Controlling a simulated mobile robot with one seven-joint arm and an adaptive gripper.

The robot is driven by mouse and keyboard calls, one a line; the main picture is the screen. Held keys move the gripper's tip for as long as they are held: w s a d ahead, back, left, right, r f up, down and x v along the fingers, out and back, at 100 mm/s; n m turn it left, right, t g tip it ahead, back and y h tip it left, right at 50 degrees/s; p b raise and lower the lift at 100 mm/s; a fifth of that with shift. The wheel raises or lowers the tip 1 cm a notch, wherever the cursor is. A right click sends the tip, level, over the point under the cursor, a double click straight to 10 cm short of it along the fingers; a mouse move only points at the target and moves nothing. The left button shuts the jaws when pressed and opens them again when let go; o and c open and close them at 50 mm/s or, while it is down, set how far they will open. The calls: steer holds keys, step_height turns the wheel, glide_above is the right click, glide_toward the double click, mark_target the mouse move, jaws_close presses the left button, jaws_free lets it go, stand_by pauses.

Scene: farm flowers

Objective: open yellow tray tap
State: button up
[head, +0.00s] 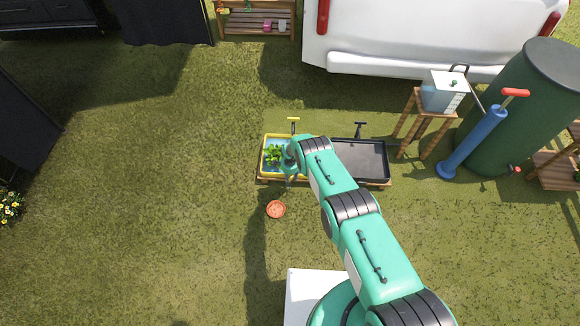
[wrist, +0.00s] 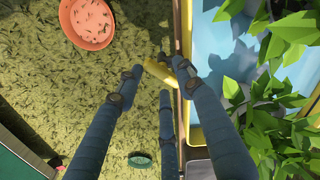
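The yellow tray (head: 262,158) stands on a low wooden base, holding blue water and green plants; its yellow rim (wrist: 189,110) runs down the wrist view. A small yellow tap handle (wrist: 160,73) sticks out from the tray's side over the grass. My gripper (head: 288,181) is low at the tray's near edge. In the wrist view its fingers (wrist: 161,84) are spread, with the handle between the tips; I cannot tell whether any finger touches it. A second yellow T-shaped handle (head: 293,120) stands behind the tray in the head view.
A black tray (head: 373,163) with a black handle (head: 360,125) adjoins on the right. An orange dish (head: 276,209) lies on the grass nearby. A blue pump (head: 470,145), wooden stand (head: 419,128) and green barrel (head: 525,115) stand right. The grass at left is open.

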mark_target(290, 179)
steer(key=shift+m, duration=0.5)
steer(key=shift+r, duration=0.4)
step_height(290, 179, up, 13)
steer(key=p, duration=0.4)
steer(key=shift+s+a+n, duration=0.2)
steer(key=shift+a+n, duration=0.05)
steer(key=shift+n, duration=0.55)
steer(key=shift+f, duration=0.2)
steer(key=shift+f+b, duration=2)
steer(key=shift+f, duration=4.7)
steer(key=shift+c, duration=0.5)
